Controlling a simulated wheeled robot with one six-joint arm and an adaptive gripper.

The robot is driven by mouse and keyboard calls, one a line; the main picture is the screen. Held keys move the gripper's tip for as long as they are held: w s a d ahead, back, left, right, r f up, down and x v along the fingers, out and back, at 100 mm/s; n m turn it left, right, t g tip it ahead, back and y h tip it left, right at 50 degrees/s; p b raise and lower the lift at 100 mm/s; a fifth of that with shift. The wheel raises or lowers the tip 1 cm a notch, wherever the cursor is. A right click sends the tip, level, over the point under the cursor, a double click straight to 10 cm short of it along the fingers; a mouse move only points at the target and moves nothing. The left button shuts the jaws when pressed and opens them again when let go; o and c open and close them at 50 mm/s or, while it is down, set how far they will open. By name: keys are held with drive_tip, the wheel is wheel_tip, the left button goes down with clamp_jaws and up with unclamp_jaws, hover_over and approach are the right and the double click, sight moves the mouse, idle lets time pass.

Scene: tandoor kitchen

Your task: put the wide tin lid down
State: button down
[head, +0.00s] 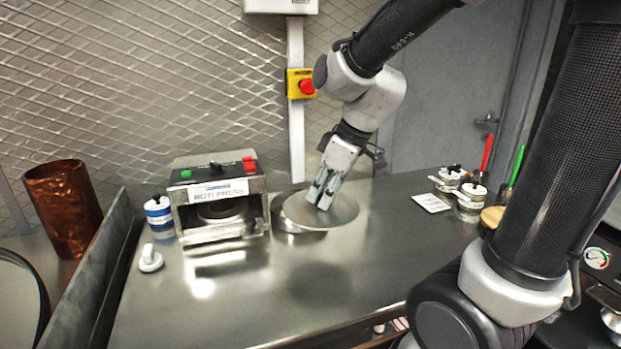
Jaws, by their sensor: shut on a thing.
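The wide tin lid (340,213) is a shiny round metal disc on the steel counter, right of the roti press. My gripper (319,197) points down over its middle and is shut on it. The exact grip point is hidden by the fingers. The lid looks about level. A low round metal rim (285,224) shows under its left side; whether the lid rests on this or is held just above it I cannot tell.
The roti press (217,200) stands close left of the lid. A blue and white jar (158,214) and a white knobbed object (150,258) are farther left. Small lidded pots (470,197) and a white card (431,203) lie right. The counter's front middle (300,285) is clear.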

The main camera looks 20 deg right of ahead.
sight(329, 221)
drive_tip(key=s, duration=0.4)
drive_tip(key=shift+s+d, duration=0.1)
drive_tip(key=shift+s, duration=0.15)
drive_tip(key=shift+d+f, duration=0.1)
drive_tip(key=shift+f, duration=0.65)
drive_tip(key=shift+w+f+n, duration=0.1)
drive_tip(key=shift+f+n, duration=0.15)
drive_tip(key=shift+n, duration=0.25)
drive_tip(key=n, duration=0.1)
drive_tip(key=n+g, duration=0.1)
drive_tip(key=n, duration=0.1)
drive_tip(key=shift+s+a+f+g+y, duration=0.2)
drive_tip(key=shift+s+a+g+y, duration=0.1)
drive_tip(key=shift+s+y, duration=0.1)
drive_tip(key=n, duration=0.1)
drive_tip(key=n+g, duration=0.1)
drive_tip(key=n, duration=0.1)
drive_tip(key=shift+s+a, duration=0.1)
drive_tip(key=shift+s, duration=0.15)
drive_tip(key=s+f+n+g, duration=0.1)
drive_tip(key=f+n, duration=0.1)
drive_tip(key=n, duration=0.1)
drive_tip(key=s+f+n+g, duration=0.1)
drive_tip(key=f+n, duration=0.2)
drive_tip(key=n, duration=0.1)
drive_tip(key=s+f+n+g+h, duration=0.1)
drive_tip(key=f+n, duration=0.2)
drive_tip(key=shift+s+a+f+n+g, duration=0.2)
drive_tip(key=shift+s+a+n+g, duration=0.1)
drive_tip(key=shift+g, duration=0.1)
